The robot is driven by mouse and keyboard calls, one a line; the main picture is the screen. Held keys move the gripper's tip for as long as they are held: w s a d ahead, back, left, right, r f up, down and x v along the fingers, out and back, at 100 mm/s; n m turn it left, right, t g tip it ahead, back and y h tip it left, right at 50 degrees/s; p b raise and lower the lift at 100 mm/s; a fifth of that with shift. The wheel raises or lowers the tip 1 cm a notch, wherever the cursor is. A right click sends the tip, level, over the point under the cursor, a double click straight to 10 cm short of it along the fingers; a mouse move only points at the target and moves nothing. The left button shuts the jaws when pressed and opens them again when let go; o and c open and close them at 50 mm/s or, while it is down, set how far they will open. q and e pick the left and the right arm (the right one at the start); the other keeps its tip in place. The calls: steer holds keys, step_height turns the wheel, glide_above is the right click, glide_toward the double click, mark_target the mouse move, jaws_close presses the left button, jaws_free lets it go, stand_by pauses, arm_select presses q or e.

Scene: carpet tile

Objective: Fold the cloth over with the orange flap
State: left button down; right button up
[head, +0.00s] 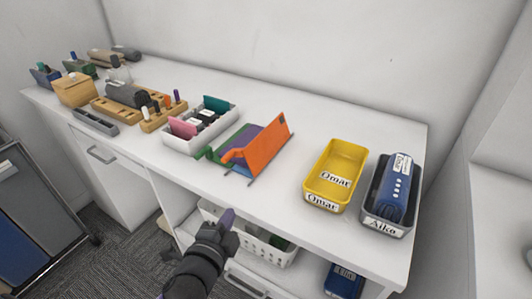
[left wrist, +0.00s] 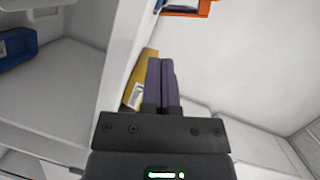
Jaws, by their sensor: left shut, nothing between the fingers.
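The orange flap (head: 266,147) stands tilted up on the worktop, at the right side of a folding board with a green part (head: 226,148). A purple surface (head: 247,135) shows behind it; I cannot tell whether this is the cloth or another part of the board. My left gripper (head: 227,217) is shut and empty, in front of the worktop's front edge and apart from the flap. Its purple-grey fingers (left wrist: 161,83) are together in the left wrist view. An orange edge (left wrist: 187,12) shows at the top there. My right gripper is not in view.
A yellow bin (head: 346,158) labelled Omar and a grey bin (head: 383,226) holding a blue item stand to the right. A grey-white organiser (head: 188,146) and wooden holders stand left. Below the worktop is a white basket (head: 258,249). Bare worktop lies between board and yellow bin.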

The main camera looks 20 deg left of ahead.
mark_target(238, 154)
arm_select(q)
step_height(238, 154, up, 5)
steer(key=w+m+t, duration=0.1)
steer(key=t, duration=0.1)
steer(key=w, duration=0.3)
steer(key=w+b, duration=0.1)
steer(key=w, duration=0.2)
steer(key=w+a, duration=0.1)
steer(key=w, duration=0.2)
steer(key=shift+w+a+f+b, duration=0.1)
steer(key=shift+w+f+b, duration=0.1)
steer(key=shift+w+b, duration=0.2)
steer(key=a, duration=0.2)
steer(key=shift+a+f+g, duration=0.3)
steer(key=shift+w+a+b, duration=0.1)
steer(key=shift+a+b, duration=0.2)
steer(key=shift+a, duration=0.3)
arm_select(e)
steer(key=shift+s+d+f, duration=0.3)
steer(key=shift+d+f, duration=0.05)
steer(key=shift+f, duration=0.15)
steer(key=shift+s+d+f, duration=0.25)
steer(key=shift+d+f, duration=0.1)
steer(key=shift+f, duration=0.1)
